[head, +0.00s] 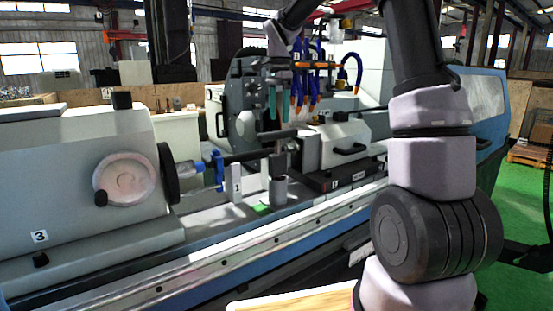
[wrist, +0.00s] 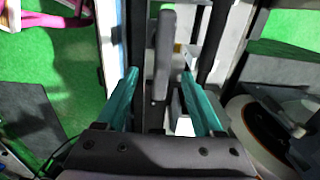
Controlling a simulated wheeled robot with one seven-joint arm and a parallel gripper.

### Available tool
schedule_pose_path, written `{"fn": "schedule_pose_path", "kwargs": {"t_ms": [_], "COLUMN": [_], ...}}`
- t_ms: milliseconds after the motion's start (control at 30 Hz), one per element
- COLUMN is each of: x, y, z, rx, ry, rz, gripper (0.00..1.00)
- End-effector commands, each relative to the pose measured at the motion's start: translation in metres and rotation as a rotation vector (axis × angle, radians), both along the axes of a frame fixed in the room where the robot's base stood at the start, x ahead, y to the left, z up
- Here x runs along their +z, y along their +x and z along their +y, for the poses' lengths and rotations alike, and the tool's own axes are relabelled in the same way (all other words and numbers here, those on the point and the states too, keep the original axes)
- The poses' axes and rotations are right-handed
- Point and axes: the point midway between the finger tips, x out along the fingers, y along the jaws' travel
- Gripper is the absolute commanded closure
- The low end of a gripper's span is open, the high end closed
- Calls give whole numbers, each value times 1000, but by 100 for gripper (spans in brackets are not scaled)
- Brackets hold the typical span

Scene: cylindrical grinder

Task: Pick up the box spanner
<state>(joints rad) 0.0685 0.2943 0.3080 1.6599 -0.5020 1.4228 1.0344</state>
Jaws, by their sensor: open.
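My gripper (head: 278,112) hangs fingers-down over the grinder, in front of the grinding wheel guard. Its two teal fingers are apart, with nothing held between them. In the wrist view my gripper (wrist: 158,74) is open, and a grey elongated bar (wrist: 163,50) with rounded ends shows between and beyond the fingertips. I cannot tell for sure whether this bar is the box spanner. In the head view a short grey upright cylinder (head: 278,191) stands on the machine bed below the gripper. No other thing is clearly recognisable as the box spanner.
The headstock handwheel (head: 127,180) is at left, with a dark horizontal bar (head: 250,156) extending rightward. Blue hoses with orange nozzles (head: 313,90) hang close right of the gripper. The white tailstock housing (head: 338,143) is at right. Green floor (head: 515,215) lies beyond.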

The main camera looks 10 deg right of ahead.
Motion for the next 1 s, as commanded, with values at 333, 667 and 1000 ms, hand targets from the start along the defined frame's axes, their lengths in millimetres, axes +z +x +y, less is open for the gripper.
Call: {"fn": "schedule_pose_path", "kwargs": {"t_ms": [333,667,1000], "x": [-46,-88,-98], "y": [0,3,4], "z": [0,2,2], "rx": [1,2,1], "ry": [1,1,1], "rz": [0,3,-2], "gripper": [31,31,31]}}
